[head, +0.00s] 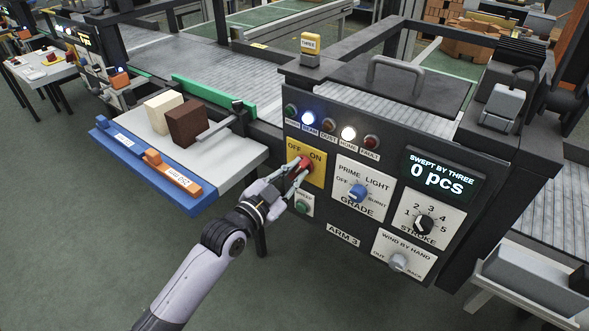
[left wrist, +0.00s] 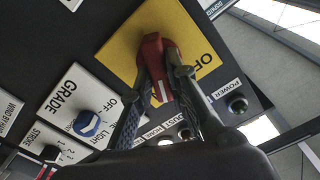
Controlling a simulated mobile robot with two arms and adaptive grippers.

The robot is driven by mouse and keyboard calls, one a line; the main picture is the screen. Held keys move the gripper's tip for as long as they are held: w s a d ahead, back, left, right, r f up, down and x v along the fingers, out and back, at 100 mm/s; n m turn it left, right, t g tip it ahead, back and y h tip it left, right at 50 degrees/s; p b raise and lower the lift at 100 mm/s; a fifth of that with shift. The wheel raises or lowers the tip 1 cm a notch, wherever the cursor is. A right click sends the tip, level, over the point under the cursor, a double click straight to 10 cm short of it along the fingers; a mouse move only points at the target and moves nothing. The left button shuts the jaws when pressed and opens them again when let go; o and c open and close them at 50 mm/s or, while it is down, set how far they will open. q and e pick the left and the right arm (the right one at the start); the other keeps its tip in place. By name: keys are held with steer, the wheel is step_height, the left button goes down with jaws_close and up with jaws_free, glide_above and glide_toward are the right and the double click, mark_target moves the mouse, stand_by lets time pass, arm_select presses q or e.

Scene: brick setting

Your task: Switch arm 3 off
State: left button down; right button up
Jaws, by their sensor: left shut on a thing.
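The arm 3 panel (head: 330,212) carries a yellow plate (head: 317,174) marked OFF at left and ON at right. A red switch handle (head: 306,162) sits on this plate and seems to lean toward ON; its exact angle is hard to tell. My left gripper (head: 297,172) is shut on the red handle, coming from the lower left. In the left wrist view the fingers (left wrist: 162,85) straddle the red handle (left wrist: 152,52) over the yellow plate (left wrist: 118,50); the ON lettering is hidden there. My right gripper is not in view.
Below the plate is a green button (head: 302,207). To the right are a blue grade knob (head: 357,193), a black stroke knob (head: 424,224) and a grey hand knob (head: 398,262). A side tray (head: 225,165) with two blocks stands left of my gripper.

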arm_select(q)
steer(key=n+p, duration=0.1)
steer(key=n, duration=0.2)
steer(key=shift+r+n, duration=0.15)
steer(key=shift+n, duration=0.25)
steer(key=n+p, duration=0.1)
steer(key=n, duration=0.2)
steer(key=shift+a+n+p, duration=0.1)
steer(key=shift+n+p, duration=0.2)
steer(key=n, duration=0.3)
steer(key=shift+w+a+n, duration=0.1)
steer(key=shift+n, duration=0.2)
steer(key=shift+n+p, duration=0.4)
steer(key=shift+n, duration=1.2)
steer(key=shift+f+n, duration=0.2)
steer(key=shift+n, duration=0.1)
steer(key=c, duration=1.6)
jaws_free()
steer(key=shift+o, duration=0.2)
